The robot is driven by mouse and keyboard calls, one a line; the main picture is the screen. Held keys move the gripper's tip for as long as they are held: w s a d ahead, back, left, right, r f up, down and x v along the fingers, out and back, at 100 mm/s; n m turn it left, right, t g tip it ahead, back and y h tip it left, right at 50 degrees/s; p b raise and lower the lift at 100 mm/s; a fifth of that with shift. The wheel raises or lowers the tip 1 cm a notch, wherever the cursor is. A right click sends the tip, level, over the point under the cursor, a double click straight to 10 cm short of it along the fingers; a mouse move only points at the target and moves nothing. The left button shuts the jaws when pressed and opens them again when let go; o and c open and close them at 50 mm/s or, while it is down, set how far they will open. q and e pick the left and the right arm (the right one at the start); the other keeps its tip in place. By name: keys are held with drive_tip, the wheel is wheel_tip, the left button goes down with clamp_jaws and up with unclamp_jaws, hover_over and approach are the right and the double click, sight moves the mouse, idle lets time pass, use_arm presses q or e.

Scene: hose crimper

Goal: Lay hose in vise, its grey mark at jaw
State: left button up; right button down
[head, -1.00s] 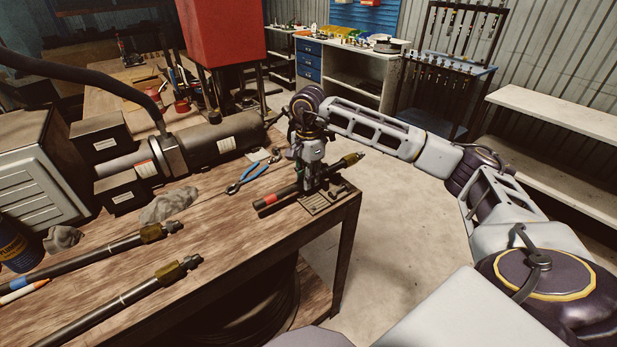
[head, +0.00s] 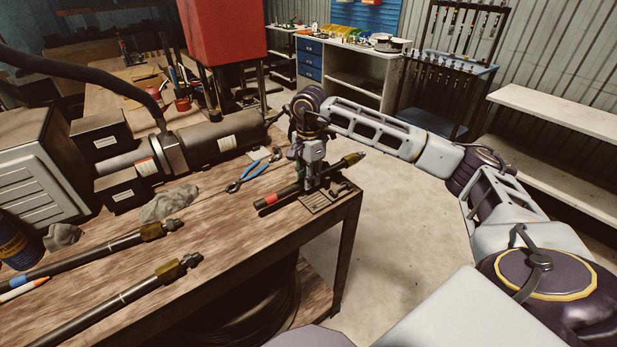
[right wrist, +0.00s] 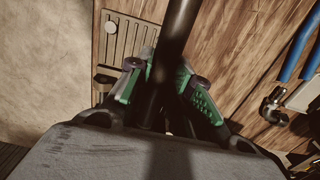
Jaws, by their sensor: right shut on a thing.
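A black hose (head: 288,192) with a red band at its left end and a brass fitting (head: 352,160) at its right end lies at the table's right corner. My right gripper (head: 314,180) points down and is shut on its middle. In the right wrist view, the hose (right wrist: 178,30) runs between the green-padded fingers (right wrist: 158,90). The vise (head: 318,203), with a grooved plate, is at the table corner, under or beside the hose; contact is unclear. The plate also shows in the right wrist view (right wrist: 122,45). I cannot make out the grey mark. My left gripper is not in view.
Blue-handled pliers (head: 245,178) and a grey rag (head: 168,203) lie left of the hose. Two more hoses with brass fittings (head: 170,272) lie at the front left. A large grey cylinder machine (head: 215,138) stands behind. Open floor lies beyond the table's right edge.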

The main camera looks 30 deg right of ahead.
drive_tip(key=c, duration=1.2)
unclamp_jaws()
drive_tip(key=shift+r, duration=6)
drive_tip(key=shift+s, duration=0.1)
